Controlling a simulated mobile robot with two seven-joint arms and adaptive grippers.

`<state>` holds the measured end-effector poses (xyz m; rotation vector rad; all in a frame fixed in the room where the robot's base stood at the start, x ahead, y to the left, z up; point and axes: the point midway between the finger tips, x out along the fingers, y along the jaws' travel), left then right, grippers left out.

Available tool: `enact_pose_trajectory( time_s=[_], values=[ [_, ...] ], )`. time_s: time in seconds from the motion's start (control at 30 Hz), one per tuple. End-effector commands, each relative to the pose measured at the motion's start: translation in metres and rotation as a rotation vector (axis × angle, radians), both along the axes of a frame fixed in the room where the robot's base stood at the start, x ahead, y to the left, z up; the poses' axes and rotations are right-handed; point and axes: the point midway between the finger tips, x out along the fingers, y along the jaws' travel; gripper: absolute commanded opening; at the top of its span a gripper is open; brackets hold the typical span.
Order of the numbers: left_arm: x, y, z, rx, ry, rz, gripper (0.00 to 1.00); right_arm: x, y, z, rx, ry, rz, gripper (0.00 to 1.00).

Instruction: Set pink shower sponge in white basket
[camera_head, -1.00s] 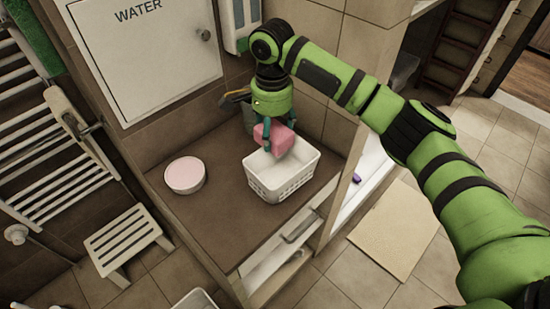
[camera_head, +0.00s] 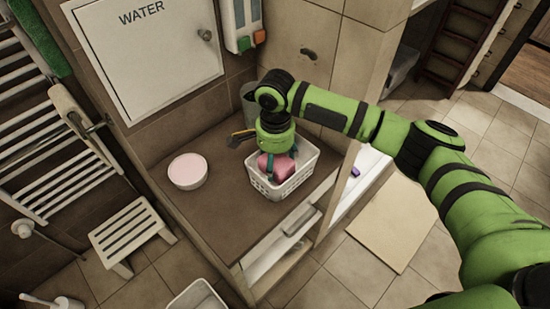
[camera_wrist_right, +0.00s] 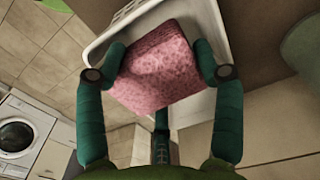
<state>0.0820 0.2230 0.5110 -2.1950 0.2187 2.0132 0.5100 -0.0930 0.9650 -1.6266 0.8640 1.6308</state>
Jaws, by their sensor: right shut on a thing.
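The white basket (camera_head: 303,178) stands on the brown counter, near its right end. The pink shower sponge (camera_head: 283,170) is a block low in the basket's opening; whether it touches the bottom cannot be seen. My right gripper (camera_head: 270,163) points down over the basket and is shut on the sponge. In the right wrist view, the sponge (camera_wrist_right: 157,72) sits between the two green fingers of the right gripper (camera_wrist_right: 160,68), with the white basket rim (camera_wrist_right: 115,22) behind it. My left gripper is not in view.
A round white bowl with pink contents (camera_head: 187,171) stands on the counter (camera_head: 222,210) to the left of the basket. A grey cup (camera_head: 249,98) stands behind my gripper by the wall. The counter's front left part is clear. A slatted stool (camera_head: 130,232) is on the floor.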

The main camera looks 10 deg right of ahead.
Motion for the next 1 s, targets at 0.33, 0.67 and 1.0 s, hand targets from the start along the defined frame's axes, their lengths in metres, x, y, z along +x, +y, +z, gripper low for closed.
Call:
enact_pose_trajectory(
  time_s=[0.33,0.67,1.0],
  values=[
    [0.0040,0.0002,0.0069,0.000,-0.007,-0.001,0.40,-0.0006,0.0005,-0.0101,0.001,0.002,0.000,0.53],
    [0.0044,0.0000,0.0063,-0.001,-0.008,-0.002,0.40,-0.0001,0.0001,-0.0110,0.000,0.000,0.000,0.92],
    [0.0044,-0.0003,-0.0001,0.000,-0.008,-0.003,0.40,0.0014,-0.0007,-0.0041,-0.001,-0.004,0.000,0.92]
  ],
)
